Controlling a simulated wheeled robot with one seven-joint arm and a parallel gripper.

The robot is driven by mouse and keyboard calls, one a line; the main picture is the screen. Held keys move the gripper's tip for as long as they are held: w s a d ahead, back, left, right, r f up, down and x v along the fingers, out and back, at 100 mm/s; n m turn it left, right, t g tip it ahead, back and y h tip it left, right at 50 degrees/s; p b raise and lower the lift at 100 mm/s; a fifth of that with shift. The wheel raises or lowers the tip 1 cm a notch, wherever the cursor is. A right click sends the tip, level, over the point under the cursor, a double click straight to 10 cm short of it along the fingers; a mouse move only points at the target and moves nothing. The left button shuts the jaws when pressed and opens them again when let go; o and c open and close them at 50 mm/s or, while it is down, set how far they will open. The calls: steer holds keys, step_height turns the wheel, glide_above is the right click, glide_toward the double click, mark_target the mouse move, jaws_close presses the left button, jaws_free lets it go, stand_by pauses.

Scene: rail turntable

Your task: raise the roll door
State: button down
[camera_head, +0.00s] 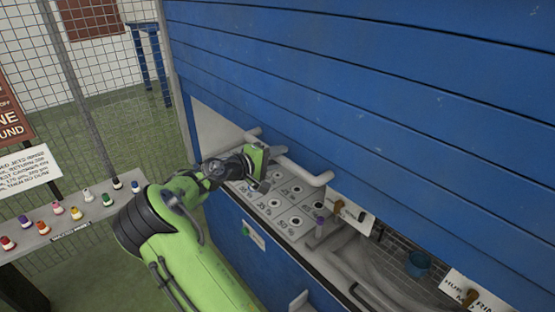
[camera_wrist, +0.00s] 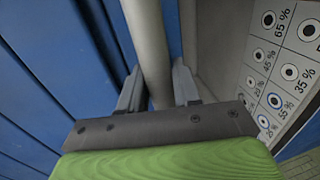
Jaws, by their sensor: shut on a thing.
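The blue slatted roll door (camera_head: 380,80) fills the upper right of the head view, and its slats show in the wrist view (camera_wrist: 50,80). Its lower edge stands above a counter, leaving an opening below. A pale grey bar handle (camera_head: 312,174) runs along the door's lower edge; in the wrist view the handle (camera_wrist: 152,45) passes between the fingers. My gripper (camera_wrist: 157,92) is shut on this handle, one finger at each side. In the head view my gripper (camera_head: 266,160) is at the handle's middle, partly hidden by my green arm.
At left, a grey shelf (camera_head: 70,228) holds several coloured knobs before a wire fence (camera_head: 90,110).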

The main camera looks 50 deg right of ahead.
stand_by(0.3)
steer(key=c, duration=0.9)
jaws_free()
steer(key=b+v, duration=0.1)
steer(key=v, duration=1.5)
steer(key=shift+s+b, duration=0.1)
steer(key=shift+b, duration=0.2)
steer(key=shift+d, duration=0.15)
